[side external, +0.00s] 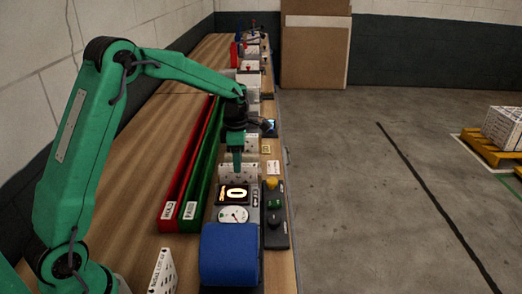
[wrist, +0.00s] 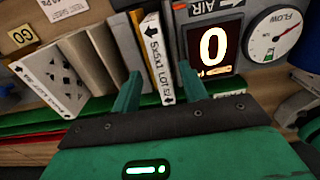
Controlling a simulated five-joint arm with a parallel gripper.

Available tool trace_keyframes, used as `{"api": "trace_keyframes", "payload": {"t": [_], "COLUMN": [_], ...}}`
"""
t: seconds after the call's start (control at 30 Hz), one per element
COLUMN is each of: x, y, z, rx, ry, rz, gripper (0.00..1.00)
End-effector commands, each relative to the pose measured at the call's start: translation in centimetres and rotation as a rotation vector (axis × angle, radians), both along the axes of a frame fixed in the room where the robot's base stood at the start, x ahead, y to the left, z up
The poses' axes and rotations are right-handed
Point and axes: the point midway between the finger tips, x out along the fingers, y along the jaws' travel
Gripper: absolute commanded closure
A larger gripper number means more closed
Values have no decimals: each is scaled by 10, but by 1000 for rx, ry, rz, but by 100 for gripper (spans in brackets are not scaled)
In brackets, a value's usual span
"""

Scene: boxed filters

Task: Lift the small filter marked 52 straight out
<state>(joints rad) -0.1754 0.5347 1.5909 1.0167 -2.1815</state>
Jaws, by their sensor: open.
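My gripper (wrist: 159,74) is open, its two green fingers apart with one on each side of a thin upright filter with a white edge (wrist: 156,50). That edge is printed "5x5x1 LOT 5" and a last character that I read as 2, though it is partly cut off. I cannot tell whether the fingers touch the filter, and its lower part is hidden. In the side view, my gripper (side external: 237,165) points down over the row at the bench, just behind the lit display (side external: 235,194); the filter is not clear there.
Beige filters (wrist: 92,62) and a white perforated one (wrist: 50,88) stand close on the left. The lit "0" display (wrist: 213,48) and flow gauge (wrist: 277,36) are close on the right. Red (side external: 186,165) and green (side external: 203,165) bins and a blue roll (side external: 230,255) lie nearby.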

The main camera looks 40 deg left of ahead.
Motion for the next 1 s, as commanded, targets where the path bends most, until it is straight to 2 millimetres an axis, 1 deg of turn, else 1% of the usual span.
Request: {"api": "trace_keyframes", "payload": {"t": [0.03, 0.2, 0.3, 0.43, 0.87, 0.9, 0.97, 1.0], "x": [-1, -2, -2, -1, -1, -1, -1, -1], "y": [-1, -1, -1, -1, -1, -1, -1, -1], "z": [-7, -26, -34, -37, -37, -37, -37, -37], "rx": [-1, -1, 0, 0, 1, 1, 1, 1], "ry": [4, 4, 0, 0, -1, -1, -1, -1], "rz": [0, 0, 0, 0, 0, 0, 0, 0], "gripper": [57, 57, 57, 57, 57, 59, 70, 78]}}
